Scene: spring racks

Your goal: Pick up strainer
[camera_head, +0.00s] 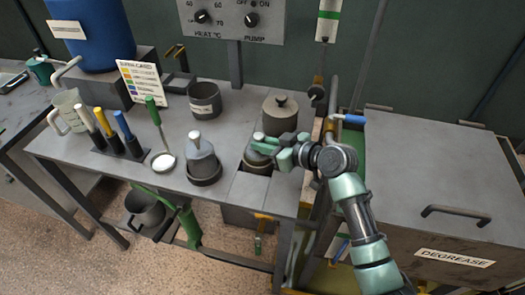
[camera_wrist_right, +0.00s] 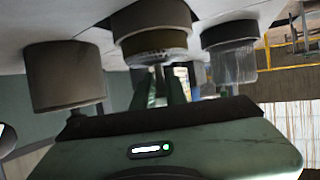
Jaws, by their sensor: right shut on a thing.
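My right gripper (camera_head: 268,144) reaches in from the right over the front right part of the bench. It is shut on a small round dark grey piece (camera_head: 256,162), which I take to be the strainer. In the right wrist view, which looks upside down, the strainer (camera_wrist_right: 152,42) has a dark rim and a brownish band. There the gripper fingers (camera_wrist_right: 160,85) meet its middle and partly hide the grip. The strainer is at or just above the bench surface; I cannot tell which. My left gripper is not in view.
A lidded grey pot (camera_head: 280,114) stands just behind the gripper. A grey cup (camera_head: 205,99) is farther back. A metal DEGREASE tank (camera_head: 420,165) stands at the right.

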